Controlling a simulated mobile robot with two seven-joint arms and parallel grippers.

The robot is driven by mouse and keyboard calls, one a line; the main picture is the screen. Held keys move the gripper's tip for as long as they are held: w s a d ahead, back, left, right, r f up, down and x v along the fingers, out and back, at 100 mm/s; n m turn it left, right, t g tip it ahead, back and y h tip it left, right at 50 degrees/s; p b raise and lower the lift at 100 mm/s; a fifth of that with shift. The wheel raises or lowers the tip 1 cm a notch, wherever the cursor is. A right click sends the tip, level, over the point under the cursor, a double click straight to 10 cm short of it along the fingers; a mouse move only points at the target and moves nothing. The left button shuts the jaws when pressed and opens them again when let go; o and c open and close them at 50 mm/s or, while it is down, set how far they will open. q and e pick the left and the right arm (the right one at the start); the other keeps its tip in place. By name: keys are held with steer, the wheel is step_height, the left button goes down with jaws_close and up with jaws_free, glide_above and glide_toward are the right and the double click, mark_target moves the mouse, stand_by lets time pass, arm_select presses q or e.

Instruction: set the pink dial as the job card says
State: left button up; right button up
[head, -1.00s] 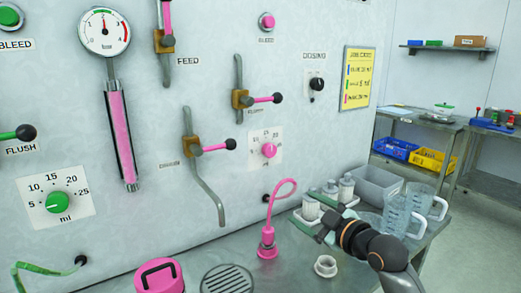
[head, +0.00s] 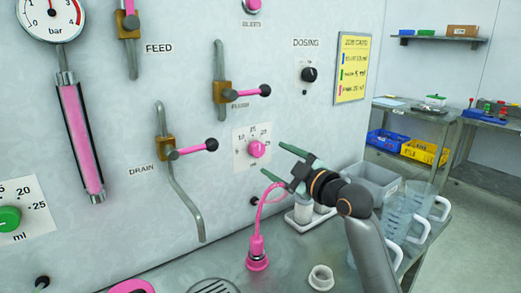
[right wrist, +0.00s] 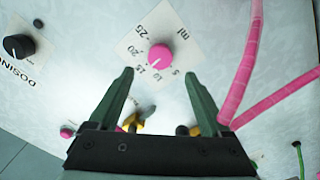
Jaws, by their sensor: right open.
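The pink dial (head: 257,148) sits on a white scale plate on the grey wall panel. In the right wrist view the pink dial (right wrist: 160,57) lies ahead of the fingertips, with marks from 5 to 25 ml around it. I cannot tell its setting for sure. My right gripper (head: 280,162) is open and empty, just right of the dial and apart from it. In the right wrist view its two green fingers (right wrist: 160,76) point toward the dial. The yellow job card (head: 353,68) has blue, green and pink lines, too small to read surely. My left gripper is out of view.
A drain lever (head: 190,149) and a flush lever (head: 245,92) stick out left of and above the dial. A pink hose (head: 257,225) rises below my right gripper. A black dosing knob (head: 308,74) is above right. Clear jugs (head: 400,215) stand on the bench.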

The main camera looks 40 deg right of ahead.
mark_target(259, 151)
steer(key=w, duration=0.7)
steer(key=shift+w+d+p, duration=0.15)
steer(key=shift+d+p, duration=0.25)
jaws_close()
